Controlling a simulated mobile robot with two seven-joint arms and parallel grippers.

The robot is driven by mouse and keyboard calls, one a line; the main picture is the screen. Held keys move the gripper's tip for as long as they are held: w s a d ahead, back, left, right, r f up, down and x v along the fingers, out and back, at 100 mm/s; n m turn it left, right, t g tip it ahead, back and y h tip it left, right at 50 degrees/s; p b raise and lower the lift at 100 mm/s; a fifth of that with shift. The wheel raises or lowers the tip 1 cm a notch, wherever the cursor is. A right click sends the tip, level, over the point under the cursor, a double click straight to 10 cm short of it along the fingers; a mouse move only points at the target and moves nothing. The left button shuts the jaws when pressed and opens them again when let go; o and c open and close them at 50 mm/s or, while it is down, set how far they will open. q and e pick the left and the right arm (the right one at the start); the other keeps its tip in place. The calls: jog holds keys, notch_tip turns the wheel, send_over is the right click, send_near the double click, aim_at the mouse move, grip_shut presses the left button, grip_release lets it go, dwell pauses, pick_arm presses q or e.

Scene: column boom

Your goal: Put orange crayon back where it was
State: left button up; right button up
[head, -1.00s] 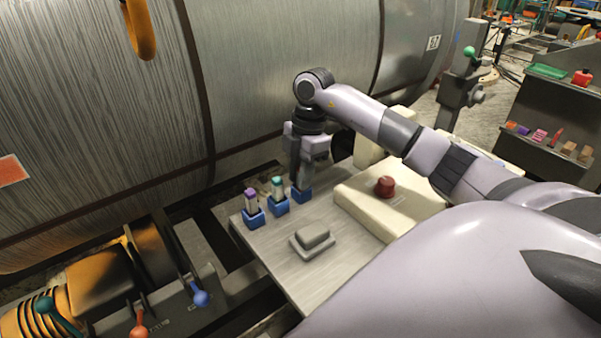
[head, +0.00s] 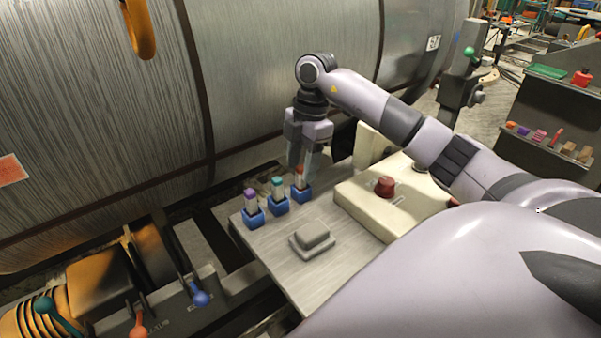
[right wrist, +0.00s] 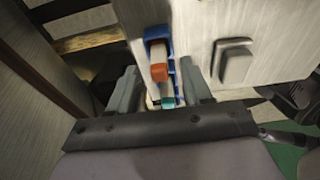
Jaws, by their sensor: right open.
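The orange crayon (head: 300,175) stands upright in the rightmost blue holder (head: 302,194) on the grey panel (head: 290,262). My right gripper (head: 302,158) is open just above and around the crayon's top, pointing down. In the right wrist view the orange tip (right wrist: 158,72) shows beyond the two spread fingers, with the blue holder (right wrist: 158,34) behind it. A purple crayon (head: 251,198) and a teal crayon (head: 278,184) stand in the other two blue holders. My left gripper is not in view.
A grey raised block (head: 312,236) lies on the panel in front of the holders. A cream box with a red button (head: 385,186) stands to the right. A large metal cylinder (head: 290,70) rises close behind. Levers with coloured knobs (head: 200,297) stand at lower left.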

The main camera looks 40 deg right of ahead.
notch_tip(320, 180, up, 9)
jog(key=d, duration=0.1)
jog(key=shift+d, duration=0.25)
jog(key=shift+s+a, duration=0.1)
jog(key=shift+s, duration=0.05)
dwell(0.4)
